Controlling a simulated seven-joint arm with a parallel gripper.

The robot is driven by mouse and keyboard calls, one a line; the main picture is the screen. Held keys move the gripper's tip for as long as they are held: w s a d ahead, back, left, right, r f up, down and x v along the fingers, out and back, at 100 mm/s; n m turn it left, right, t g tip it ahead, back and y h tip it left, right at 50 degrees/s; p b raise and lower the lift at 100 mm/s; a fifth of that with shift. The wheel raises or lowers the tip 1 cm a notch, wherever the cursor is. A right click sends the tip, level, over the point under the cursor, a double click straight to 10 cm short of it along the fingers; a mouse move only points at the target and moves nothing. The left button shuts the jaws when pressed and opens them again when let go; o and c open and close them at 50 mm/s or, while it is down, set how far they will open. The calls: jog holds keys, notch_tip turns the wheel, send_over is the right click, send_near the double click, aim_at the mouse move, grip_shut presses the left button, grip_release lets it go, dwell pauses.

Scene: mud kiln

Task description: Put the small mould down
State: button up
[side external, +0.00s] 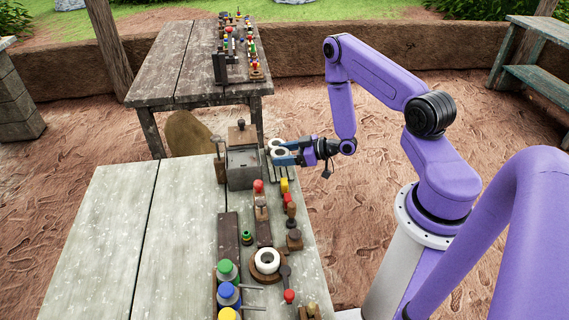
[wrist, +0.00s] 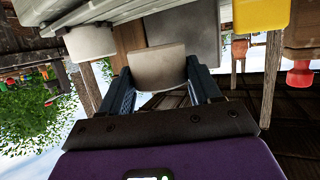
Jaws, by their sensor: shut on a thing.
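My gripper (side external: 283,155) is at the far right corner of the near table, beside the grey box. It is shut on the small mould, a pale, off-white piece (wrist: 157,64) that sits between the two blue fingers in the wrist view. In the side view the mould (side external: 278,152) shows as a small white round shape at the fingertips. A second white round piece (wrist: 90,41) stands apart from the fingers, at the left in the wrist view. Whether the held mould touches anything beneath it is hard to tell.
The grey box (side external: 242,170) stands left of my gripper. Coloured-top tools, a white ring (side external: 267,260) and jars (side external: 228,271) crowd the table's right side. The left of the near table (side external: 140,235) is bare.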

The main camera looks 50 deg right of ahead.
jog(key=shift+f, duration=1.8)
jog(key=shift+f, duration=0.1)
jog(key=o, duration=1.3)
jog(key=shift+c, duration=0.2)
